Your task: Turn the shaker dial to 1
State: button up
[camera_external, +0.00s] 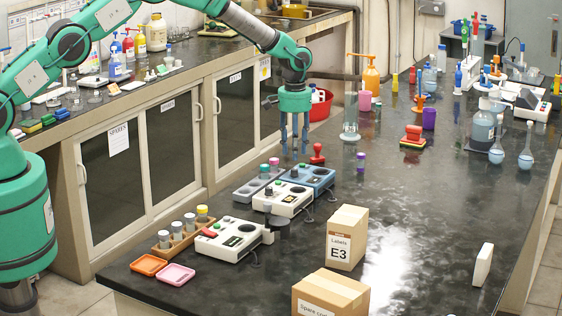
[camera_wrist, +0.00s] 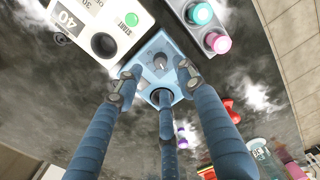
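A blue box-shaped device, which looks like the shaker (camera_external: 322,180), sits on the dark bench below my gripper (camera_external: 294,155). In the wrist view the same blue device (camera_wrist: 147,56) carries a small grey dial (camera_wrist: 160,62) on a marked face and a round black part nearer the fingers. The dial's markings are too small to read. My gripper (camera_wrist: 160,78) has three blue fingers, spread apart and empty. They point down above the device, with the dial just beyond the fingertips in the wrist view. No contact with the dial shows.
A white device (camera_external: 283,198) with a black knob and green START button (camera_wrist: 131,19) stands close beside. A red stamp-like object (camera_external: 317,155) stands behind. Another white device (camera_external: 232,240) and boxes (camera_external: 347,238) are nearer.

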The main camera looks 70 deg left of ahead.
aim_at(294, 172)
jog(key=shift+f, duration=3)
grip_shut()
